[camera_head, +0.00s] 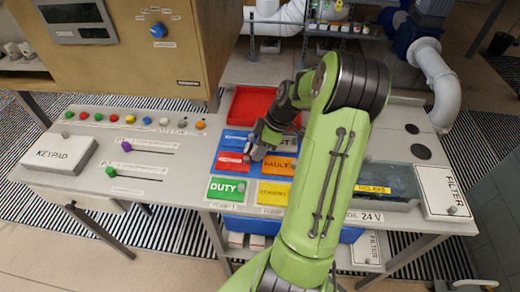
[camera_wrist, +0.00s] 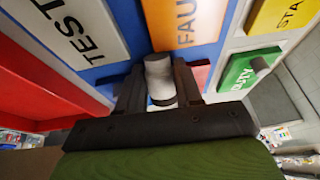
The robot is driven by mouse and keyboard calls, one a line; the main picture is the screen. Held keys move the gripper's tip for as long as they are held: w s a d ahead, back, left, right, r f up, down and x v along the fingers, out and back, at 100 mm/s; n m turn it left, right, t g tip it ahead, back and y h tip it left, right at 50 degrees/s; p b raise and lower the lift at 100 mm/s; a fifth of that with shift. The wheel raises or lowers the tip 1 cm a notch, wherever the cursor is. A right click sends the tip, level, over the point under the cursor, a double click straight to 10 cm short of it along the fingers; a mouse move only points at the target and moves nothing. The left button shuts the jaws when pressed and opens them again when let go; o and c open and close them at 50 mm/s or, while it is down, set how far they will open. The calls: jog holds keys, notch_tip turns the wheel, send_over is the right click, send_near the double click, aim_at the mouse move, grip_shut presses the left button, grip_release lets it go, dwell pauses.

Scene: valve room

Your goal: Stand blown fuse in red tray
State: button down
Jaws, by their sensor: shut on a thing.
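My gripper (camera_head: 254,150) is over the coloured label panel, in front of the red tray (camera_head: 240,105). In the wrist view, my gripper (camera_wrist: 160,97) is shut on a pale grey cylinder, the fuse (camera_wrist: 159,75), with one finger on each side of it. Its near end shows between the fingers. I cannot read any marking on it, so whether it is blown does not show. The red tray also fills the left side of the wrist view (camera_wrist: 35,75). My arm hides part of the tray's right side in the head view.
The panel has a green DUTY plate (camera_head: 227,189), an orange FAULT plate (camera_head: 279,167) and a yellow plate (camera_head: 273,193). A brown cabinet (camera_head: 140,50) stands behind on the left. Left are sliders and a KEYPAD box (camera_head: 60,153); right, a FILTER box (camera_head: 445,190).

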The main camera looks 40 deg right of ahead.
jog(key=c, duration=1.2)
grip_release()
jog(key=shift+f, duration=0.15)
jog(key=o, duration=0.4)
jog(key=shift+o, duration=0.2)
